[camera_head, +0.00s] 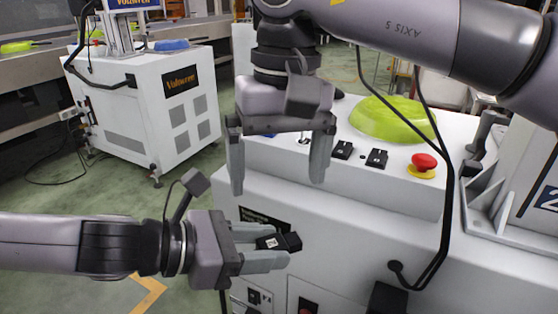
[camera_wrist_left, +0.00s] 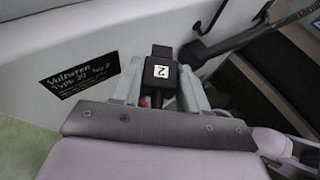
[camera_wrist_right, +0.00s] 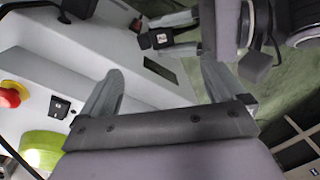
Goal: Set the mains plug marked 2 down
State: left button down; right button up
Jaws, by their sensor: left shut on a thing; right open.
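The mains plug marked 2 is a small black block with a white label; it shows in the head view (camera_head: 280,242), the left wrist view (camera_wrist_left: 161,70) and the right wrist view (camera_wrist_right: 157,38). My left gripper (camera_head: 277,245) is shut on it, holding it in front of the white machine's side wall, apart from the floor. My left gripper's fingers (camera_wrist_left: 161,88) stand on either side of the plug. My right gripper (camera_head: 277,182) is open and empty, pointing down above the plug, near the machine's top edge. It also shows open in the right wrist view (camera_wrist_right: 158,85).
The white machine (camera_head: 350,225) carries a green dome (camera_head: 392,118), a red stop button (camera_head: 424,162) and black sockets or switches (camera_head: 376,158). A black cable (camera_head: 440,215) hangs at its right. Another white machine (camera_head: 150,105) stands at the back left, with open green floor between.

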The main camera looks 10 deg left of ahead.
aim_at(279, 240)
jog(key=shift+n+h, duration=0.3)
jog(key=shift+n, duration=0.2)
notch_tip(279, 240, down, 11)
jog(key=shift+s+f, duration=0.15)
jog(key=shift+f, duration=0.05)
jog(key=c, duration=1.1)
pick_arm(q)
jog(key=shift+c, duration=2.4)
grip_release()
pick_arm(e)
jog(key=shift+c, duration=0.2)
pick_arm(q)
jog(key=shift+a, duration=0.1)
jog(key=v, duration=0.7)
